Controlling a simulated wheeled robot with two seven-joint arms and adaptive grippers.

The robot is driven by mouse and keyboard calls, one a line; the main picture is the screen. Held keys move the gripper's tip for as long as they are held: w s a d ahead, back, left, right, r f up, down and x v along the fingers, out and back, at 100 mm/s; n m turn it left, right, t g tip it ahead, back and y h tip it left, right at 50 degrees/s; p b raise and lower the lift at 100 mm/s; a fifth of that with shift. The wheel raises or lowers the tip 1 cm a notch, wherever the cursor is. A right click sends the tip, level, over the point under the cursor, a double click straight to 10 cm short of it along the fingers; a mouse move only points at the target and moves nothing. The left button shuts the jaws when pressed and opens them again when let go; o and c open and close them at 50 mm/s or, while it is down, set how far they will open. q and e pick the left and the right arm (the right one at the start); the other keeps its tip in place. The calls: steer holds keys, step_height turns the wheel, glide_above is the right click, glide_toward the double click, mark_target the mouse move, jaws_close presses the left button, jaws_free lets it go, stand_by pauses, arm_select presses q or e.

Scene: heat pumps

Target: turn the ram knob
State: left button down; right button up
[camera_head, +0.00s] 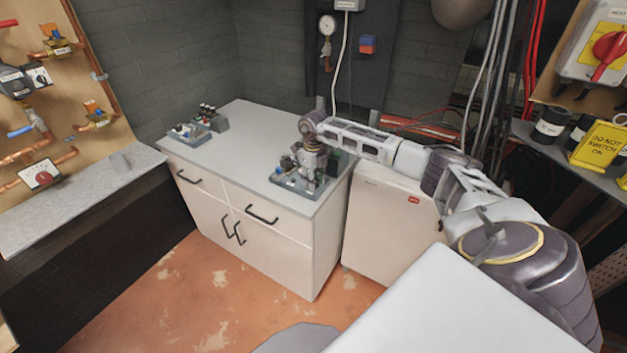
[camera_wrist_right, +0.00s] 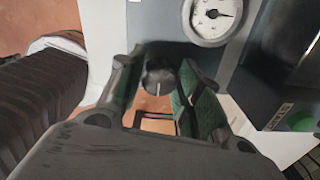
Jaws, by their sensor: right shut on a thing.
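A small dark round knob (camera_wrist_right: 158,80) with a pale pointer line sits between the fingers of my right gripper (camera_wrist_right: 157,70) in the wrist view. I take it for the ram knob; its label is not readable. The gripper is shut on the knob, with a finger on either side. In the head view my right gripper (camera_head: 308,178) is over the right-hand device (camera_head: 287,181) on the cabinet and hides most of that device's front. The knob cannot be made out there. A white round gauge (camera_wrist_right: 210,18) is just beyond the fingers. My left gripper is not in view.
The device stands near the right front of the grey cabinet top (camera_head: 240,152). A second device (camera_head: 190,133) stands at its back left, with clear surface between. A white box unit (camera_head: 385,220) adjoins the cabinet. A green button (camera_wrist_right: 301,121) lies right of my gripper.

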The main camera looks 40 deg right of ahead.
steer(key=shift+r, duration=0.1)
steer(key=o, duration=0.7)
steer(key=shift+o, duration=0.2)
step_height(320, 180, up, 12)
stand_by(0.4)
stand_by(0.4)
